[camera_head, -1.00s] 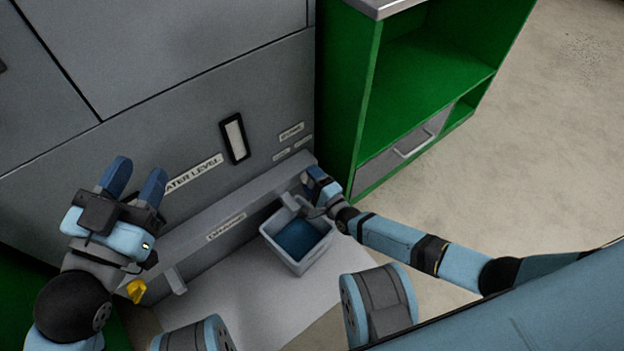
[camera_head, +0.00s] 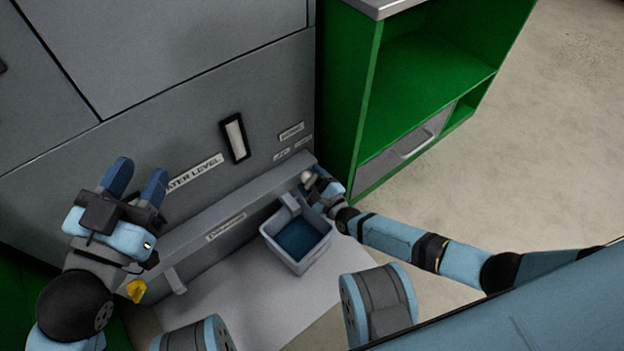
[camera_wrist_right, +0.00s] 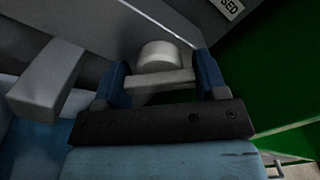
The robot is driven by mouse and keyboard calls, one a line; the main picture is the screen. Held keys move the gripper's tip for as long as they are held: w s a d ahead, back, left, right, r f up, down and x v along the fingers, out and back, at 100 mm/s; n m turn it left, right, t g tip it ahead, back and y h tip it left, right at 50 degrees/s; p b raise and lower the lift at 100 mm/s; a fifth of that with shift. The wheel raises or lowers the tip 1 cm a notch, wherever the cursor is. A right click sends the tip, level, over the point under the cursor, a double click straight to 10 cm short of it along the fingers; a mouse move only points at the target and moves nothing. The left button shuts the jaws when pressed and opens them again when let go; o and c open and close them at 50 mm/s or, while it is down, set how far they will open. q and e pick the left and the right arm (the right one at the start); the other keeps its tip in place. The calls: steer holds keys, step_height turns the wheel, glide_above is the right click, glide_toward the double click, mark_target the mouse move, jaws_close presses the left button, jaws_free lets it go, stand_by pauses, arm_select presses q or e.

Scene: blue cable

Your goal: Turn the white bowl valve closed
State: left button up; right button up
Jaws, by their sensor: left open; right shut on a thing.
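The white valve (camera_wrist_right: 160,57) shows in the right wrist view as a round knob with a flat bar below it. My right gripper (camera_wrist_right: 164,78) has its two blue fingers on either side of the bar and is shut on it. In the head view the valve (camera_head: 307,178) is a small pale spot at the right end of the grey ledge, mostly hidden by my right gripper (camera_head: 318,184). My left gripper (camera_head: 137,178) is open and empty, raised in front of the panel at the left.
A grey bin (camera_head: 328,240) with blue liquid stands below a spout (camera_head: 290,203), close to my right gripper. A green shelf cabinet (camera_head: 362,110) stands to the right. A yellow part (camera_head: 136,290) is below my left gripper. The floor at right is clear.

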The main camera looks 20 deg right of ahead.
steer(key=shift+f, duration=0.1)
stand_by(0.3)
arm_select(q)
steer(key=shift+r, duration=0.15)
arm_select(e)
steer(key=o, duration=0.9)
steer(key=shift+o, duration=0.2)
arm_select(q)
steer(key=shift+r, duration=0.1)
arm_select(e)
steer(key=shift+s, duration=0.1)
steer(key=shift+s+d, duration=0.15)
steer(key=shift+s, duration=0.15)
arm_select(q)
steer(key=s+n+p, duration=0.1)
steer(key=p, duration=0.1)
steer(key=s+d+f+n+g+p, duration=0.1)
steer(key=n+p, duration=0.1)
steer(key=shift+d+f+y, duration=0.1)
steer(key=shift+d+y, duration=0.05)
steer(key=shift+y, duration=0.25)
arm_select(e)
steer(key=v, duration=1.3)
arm_select(q)
steer(key=shift+w, duration=0.15)
steer(key=shift+r, duration=0.2)
arm_select(e)
steer(key=shift+s, duration=0.1)
